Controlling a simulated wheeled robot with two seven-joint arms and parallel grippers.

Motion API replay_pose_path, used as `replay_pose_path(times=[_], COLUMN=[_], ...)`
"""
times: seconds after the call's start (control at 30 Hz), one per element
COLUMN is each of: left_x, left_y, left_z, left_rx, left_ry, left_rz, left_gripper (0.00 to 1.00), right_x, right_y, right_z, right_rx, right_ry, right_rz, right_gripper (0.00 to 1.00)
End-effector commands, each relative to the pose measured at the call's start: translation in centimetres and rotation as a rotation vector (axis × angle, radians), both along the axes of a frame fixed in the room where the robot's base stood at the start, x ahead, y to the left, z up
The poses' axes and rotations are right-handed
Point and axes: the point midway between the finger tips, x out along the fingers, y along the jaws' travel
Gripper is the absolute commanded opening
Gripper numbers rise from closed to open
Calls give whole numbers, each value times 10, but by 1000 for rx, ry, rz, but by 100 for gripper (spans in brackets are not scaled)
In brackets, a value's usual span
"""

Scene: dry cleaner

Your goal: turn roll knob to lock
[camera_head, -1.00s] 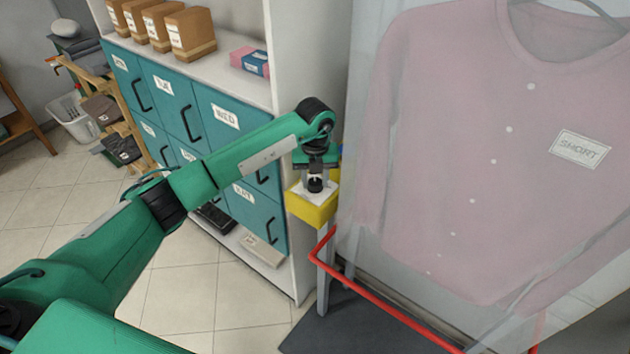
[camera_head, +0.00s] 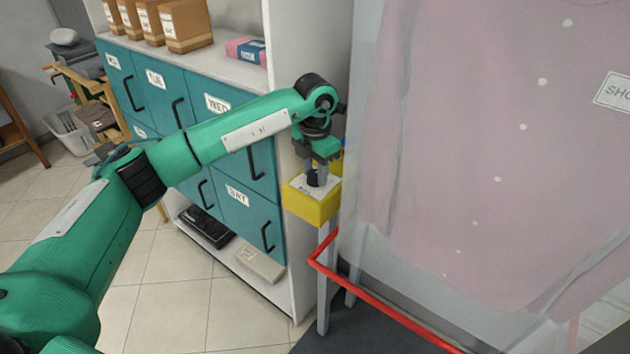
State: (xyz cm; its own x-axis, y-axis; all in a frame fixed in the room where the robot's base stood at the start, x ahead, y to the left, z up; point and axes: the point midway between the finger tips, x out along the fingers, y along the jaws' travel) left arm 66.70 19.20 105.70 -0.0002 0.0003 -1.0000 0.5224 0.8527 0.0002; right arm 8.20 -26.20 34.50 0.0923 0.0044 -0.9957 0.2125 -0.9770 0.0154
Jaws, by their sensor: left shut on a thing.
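The black roll knob (camera_head: 313,178) stands on the pale top plate of a yellow box (camera_head: 311,207). The box is on a grey post beside the hanging garment. My left gripper (camera_head: 316,180) points down over the box, with its fingers on either side of the knob and shut on it. The fingers and wrist hide part of the knob, and its lock marking is too small to read. My right gripper is not in view.
A pink garment (camera_head: 470,150) in clear film hangs close on the right. A red rail (camera_head: 375,295) runs below it. A teal drawer cabinet (camera_head: 237,213) stands behind my left arm. Tiled floor (camera_head: 165,300) is clear at lower left.

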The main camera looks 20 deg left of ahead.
Motion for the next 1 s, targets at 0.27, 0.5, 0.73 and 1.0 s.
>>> replay_pose_path(times=[0.27,0.5,0.73,1.0], left_x=[1,1,0,0], left_y=[0,0,0,0], left_z=[-4,-2,-1,1], left_rx=[0,0,0,0], left_ry=[-4,-3,-1,-1], left_rz=[-254,-433,-542,-595], left_gripper=[14,14,14,14], right_x=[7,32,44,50], right_y=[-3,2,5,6], right_z=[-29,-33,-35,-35], right_rx=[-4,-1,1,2], right_ry=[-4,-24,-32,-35], right_rz=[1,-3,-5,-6], right_gripper=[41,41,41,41])
